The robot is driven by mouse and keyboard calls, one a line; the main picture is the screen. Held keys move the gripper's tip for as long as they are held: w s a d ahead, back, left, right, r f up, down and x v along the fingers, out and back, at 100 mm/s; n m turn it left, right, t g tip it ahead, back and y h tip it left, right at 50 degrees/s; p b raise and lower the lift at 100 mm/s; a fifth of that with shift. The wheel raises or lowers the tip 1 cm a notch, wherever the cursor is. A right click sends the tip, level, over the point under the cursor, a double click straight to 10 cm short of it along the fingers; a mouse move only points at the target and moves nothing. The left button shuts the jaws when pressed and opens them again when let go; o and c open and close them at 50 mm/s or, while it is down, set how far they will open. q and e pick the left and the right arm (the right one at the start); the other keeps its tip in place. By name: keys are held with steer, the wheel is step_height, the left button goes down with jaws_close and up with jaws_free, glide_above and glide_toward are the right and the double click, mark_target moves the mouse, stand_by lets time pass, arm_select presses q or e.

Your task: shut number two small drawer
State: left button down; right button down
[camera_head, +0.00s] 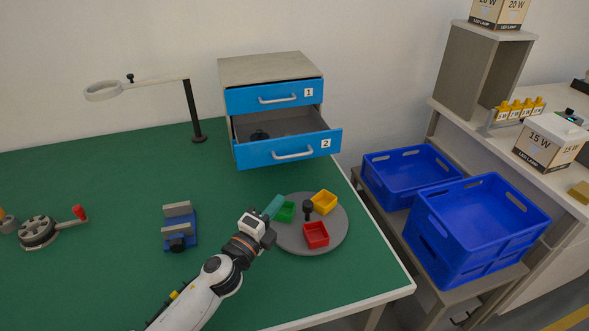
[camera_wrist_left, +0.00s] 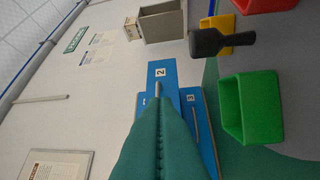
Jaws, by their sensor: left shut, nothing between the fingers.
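The small drawer cabinet (camera_head: 268,68) stands at the back of the green table. Its number two drawer (camera_head: 262,155) has a blue front and a light bar handle (camera_head: 294,154). This drawer is pulled out, and a small dark object (camera_head: 260,134) lies inside. The number one drawer (camera_head: 270,98) above it looks shut. My left gripper (camera_head: 273,207) is shut and empty, in front of and below the number two drawer, apart from it. In the left wrist view its teal fingers (camera_wrist_left: 160,145) point towards the blue number two front (camera_wrist_left: 163,72) and hide part of the cabinet.
A grey round tray (camera_head: 335,237) with green, yellow and red bins (camera_head: 316,234) is close beside my left gripper. A blue vise (camera_head: 179,229), a crank device (camera_head: 40,231) and a ring lamp (camera_head: 192,110) stand left. Blue crates (camera_head: 477,225) are right, off the table.

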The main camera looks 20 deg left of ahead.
arm_select(q)
steer(key=p, duration=0.1)
glide_toward(298, 156)
steer(key=d, duration=0.1)
steer(key=w+d, duration=0.1)
steer(key=d, duration=0.1)
steer(key=shift+w+d+f, duration=0.1)
steer(key=shift+w, duration=0.2)
steer(key=w, duration=0.2)
steer(key=w+a, duration=0.1)
steer(key=shift+w+a+r, duration=0.1)
steer(key=shift+a+r, duration=0.05)
steer(key=shift+r, duration=0.15)
steer(key=shift+w+a, duration=0.35)
steer(key=shift+w, duration=0.1)
